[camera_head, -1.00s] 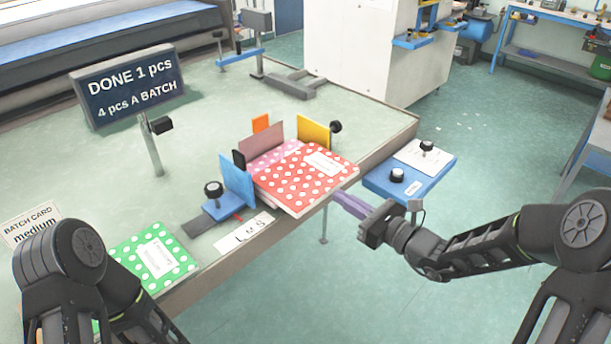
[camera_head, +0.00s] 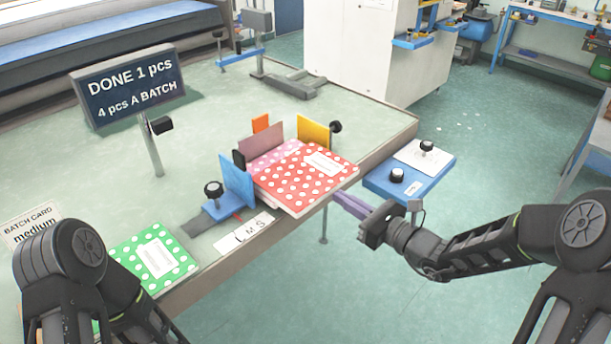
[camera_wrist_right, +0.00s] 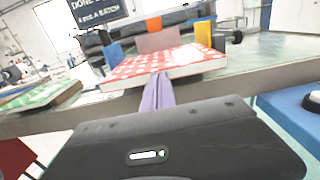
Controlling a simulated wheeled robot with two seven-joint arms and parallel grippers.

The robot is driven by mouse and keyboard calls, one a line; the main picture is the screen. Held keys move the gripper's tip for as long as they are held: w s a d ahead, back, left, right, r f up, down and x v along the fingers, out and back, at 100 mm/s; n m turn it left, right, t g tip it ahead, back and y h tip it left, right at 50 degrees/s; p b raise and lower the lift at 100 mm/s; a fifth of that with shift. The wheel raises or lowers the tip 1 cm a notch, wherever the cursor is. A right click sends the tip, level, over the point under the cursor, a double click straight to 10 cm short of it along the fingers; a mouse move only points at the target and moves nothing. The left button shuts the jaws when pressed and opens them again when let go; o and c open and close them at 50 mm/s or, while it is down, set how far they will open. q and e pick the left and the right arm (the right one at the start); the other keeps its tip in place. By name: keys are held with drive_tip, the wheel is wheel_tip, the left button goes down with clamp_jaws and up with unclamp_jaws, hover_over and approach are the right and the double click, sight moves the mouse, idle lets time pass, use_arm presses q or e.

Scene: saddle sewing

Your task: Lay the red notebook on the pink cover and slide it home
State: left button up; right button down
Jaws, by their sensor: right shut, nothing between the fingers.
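The red notebook (camera_head: 305,185) with white dots lies on the pink dotted cover (camera_head: 272,160), which shows only along its back left side. The notebook sits between a blue plate (camera_head: 237,179) and a yellow plate (camera_head: 314,131), its front part toward the table edge. In the right wrist view the notebook (camera_wrist_right: 165,62) is straight ahead of the fingers. My right gripper (camera_head: 338,196) is shut and empty, its purple fingers at the notebook's front edge; whether they touch it, I cannot tell. My left arm is at the lower left; its gripper is not visible.
A mauve plate (camera_head: 261,144) and an orange plate (camera_head: 261,123) stand behind the notebook. A green dotted notebook (camera_head: 153,257) lies at the front left. A blue side plate (camera_head: 436,179) with black knobs is right of my gripper. A sign (camera_head: 128,88) reads "DONE 1 pcs".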

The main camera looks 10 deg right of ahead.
sight(318, 180)
drive_tip(key=shift+b+x, duration=1.4)
drive_tip(key=shift+x, duration=2.75)
drive_tip(key=shift+v, duration=3)
